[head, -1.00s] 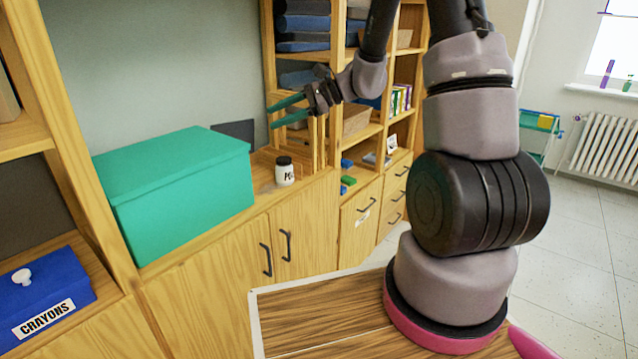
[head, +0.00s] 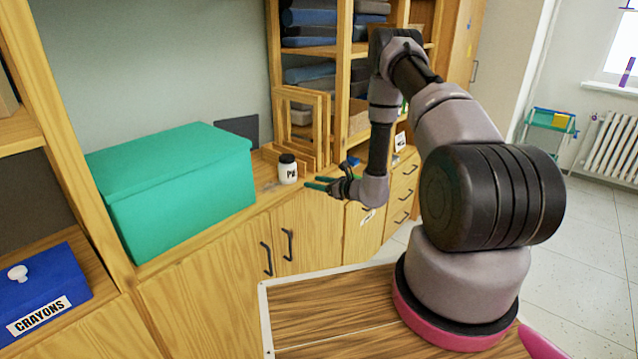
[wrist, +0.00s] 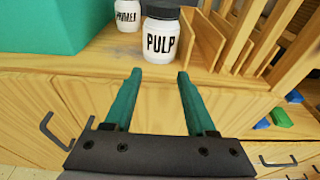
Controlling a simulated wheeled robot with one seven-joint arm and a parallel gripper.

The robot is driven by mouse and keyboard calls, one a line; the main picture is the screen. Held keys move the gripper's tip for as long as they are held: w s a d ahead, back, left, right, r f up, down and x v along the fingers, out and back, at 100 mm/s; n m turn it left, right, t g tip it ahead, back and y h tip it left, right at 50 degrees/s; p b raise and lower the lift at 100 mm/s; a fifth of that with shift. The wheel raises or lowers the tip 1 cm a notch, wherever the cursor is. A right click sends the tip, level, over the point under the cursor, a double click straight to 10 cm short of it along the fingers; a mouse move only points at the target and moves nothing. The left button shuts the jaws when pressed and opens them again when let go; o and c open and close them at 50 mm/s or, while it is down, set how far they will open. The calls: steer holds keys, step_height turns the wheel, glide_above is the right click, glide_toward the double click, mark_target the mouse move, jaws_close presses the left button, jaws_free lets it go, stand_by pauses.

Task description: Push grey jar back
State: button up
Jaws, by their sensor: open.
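A pale, whitish jar with a dark lid stands upright near the front edge of the cabinet top (head: 268,185), right of the green box. The jar (head: 289,174) also shows in the wrist view (wrist: 160,45), where its label reads PULP. I see no clearly grey jar. A second white jar (wrist: 125,15), its label only partly legible, stands behind and left of it in the wrist view. My gripper (head: 313,182) is open and empty, in front of the PULP jar. Its green fingers (wrist: 160,74) point toward the jar, apart from it, with the jar roughly centred between them.
A large green box (head: 185,205) stands left of the jars. Wooden racks (wrist: 235,40) stand close at the jar's right. Small blue and green blocks (wrist: 280,118) lie further right. Cabinet doors with dark handles (head: 289,245) are below the counter.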

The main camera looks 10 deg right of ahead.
mark_target(294, 177)
steer(key=shift+x, duration=3.95)
steer(key=shift+a, duration=0.1)
steer(key=shift+w+r+x, duration=0.1)
steer(key=shift+r+x, duration=0.4)
steer(key=shift+x, duration=2.1)
steer(key=shift+w+r+x, duration=0.1)
steer(key=shift+r+x, duration=0.4)
steer(key=shift+x, duration=2.05)
steer(key=shift+r+x, duration=0.5)
steer(key=shift+x, duration=2.1)
steer(key=shift+f+v, duration=0.15)
steer(key=shift+v, duration=0.55)
steer(key=shift+f+v, duration=0.1)
steer(key=shift+v, duration=0.6)
steer(key=shift+s+r, duration=0.1)
steer(key=shift+s, duration=0.05)
steer(key=shift+s+d+r, duration=0.2)
steer(key=shift+s+r, duration=0.05)
steer(key=shift+r, duration=0.45)
steer(key=shift+s+d+r, duration=0.15)
steer(key=shift+s+r, duration=0.15)
steer(key=shift+r, duration=0.45)
steer(key=shift+s+d+r, duration=0.2)
steer(key=shift+s+r, duration=0.05)
steer(key=shift+r, duration=0.45)
